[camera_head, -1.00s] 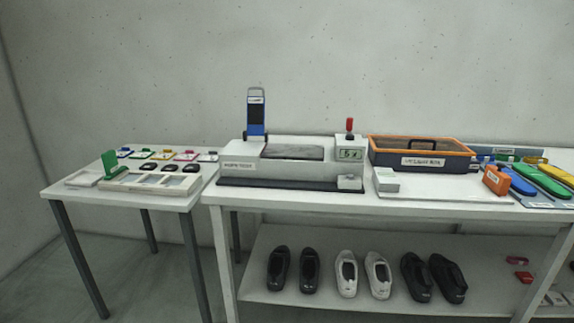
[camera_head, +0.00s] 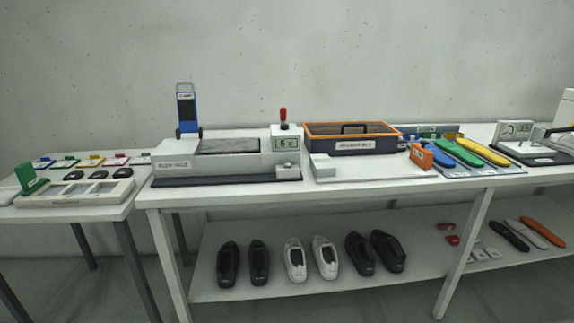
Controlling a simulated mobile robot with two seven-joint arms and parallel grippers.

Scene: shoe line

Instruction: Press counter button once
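The counter (camera_head: 286,144) is a small white box with a display reading about 5 and a red-topped part (camera_head: 283,115) on it. It stands at the right end of a white and dark machine (camera_head: 220,158) on the main table. A small pale block (camera_head: 287,171) sits in front of the counter, at the machine's front right. I cannot tell which of these parts is the counter button. Neither of my grippers shows in the head view.
The main table (camera_head: 340,192) also holds an orange-rimmed box (camera_head: 352,138), an orange block (camera_head: 421,156) and several coloured soles (camera_head: 459,152). A side table (camera_head: 75,213) stands left. Several shoes (camera_head: 324,257) lie on the lower shelf.

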